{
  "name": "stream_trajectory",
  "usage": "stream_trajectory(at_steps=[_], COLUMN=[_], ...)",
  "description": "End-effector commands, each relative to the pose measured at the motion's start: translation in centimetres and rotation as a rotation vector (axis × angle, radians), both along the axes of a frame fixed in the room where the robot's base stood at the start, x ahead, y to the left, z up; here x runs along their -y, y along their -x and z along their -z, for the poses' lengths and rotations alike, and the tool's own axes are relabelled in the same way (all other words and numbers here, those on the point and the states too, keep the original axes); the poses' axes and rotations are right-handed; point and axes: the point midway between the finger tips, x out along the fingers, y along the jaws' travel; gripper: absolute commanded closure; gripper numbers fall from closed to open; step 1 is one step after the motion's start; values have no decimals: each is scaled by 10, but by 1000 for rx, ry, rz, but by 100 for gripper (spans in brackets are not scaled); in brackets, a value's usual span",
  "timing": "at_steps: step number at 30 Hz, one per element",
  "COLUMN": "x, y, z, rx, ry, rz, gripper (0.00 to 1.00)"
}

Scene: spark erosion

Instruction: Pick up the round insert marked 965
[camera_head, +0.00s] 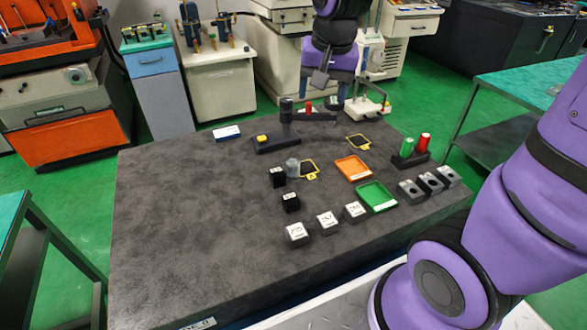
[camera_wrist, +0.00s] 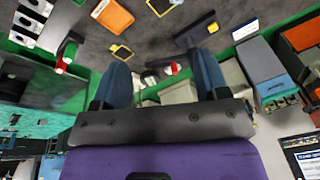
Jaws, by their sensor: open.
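A small grey round piece (camera_head: 292,167) stands on the dark table among the blocks, beside a yellow-edged black tag; no number can be read on it, so I cannot tell whether it is the insert marked 965. My gripper (camera_head: 320,79) is raised beyond the table's back part in the head view, well apart from that piece. In the wrist view my gripper (camera_wrist: 162,78) shows two blue-grey fingers spread wide with nothing between them. I cannot make out the round grey piece in the wrist view.
The dark table (camera_head: 180,225) bears black blocks (camera_head: 290,202), white-topped blocks (camera_head: 327,222), holed grey blocks (camera_head: 431,182), an orange tray (camera_head: 353,168), a green tray (camera_head: 376,197) and a stand with red and green cylinders (camera_head: 411,157). A dark upright post (camera_head: 286,120) rises at the back. The table's left is clear.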

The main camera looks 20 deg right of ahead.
Motion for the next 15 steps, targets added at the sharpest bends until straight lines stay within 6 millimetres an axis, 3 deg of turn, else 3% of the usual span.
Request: stream_trajectory(at_steps=[9, 15], x=[-17, -25], y=[-58, -78], z=[83, 130], rx=[-124, -178], ry=[-25, -29], rz=[203, 309], gripper=[32, 32])
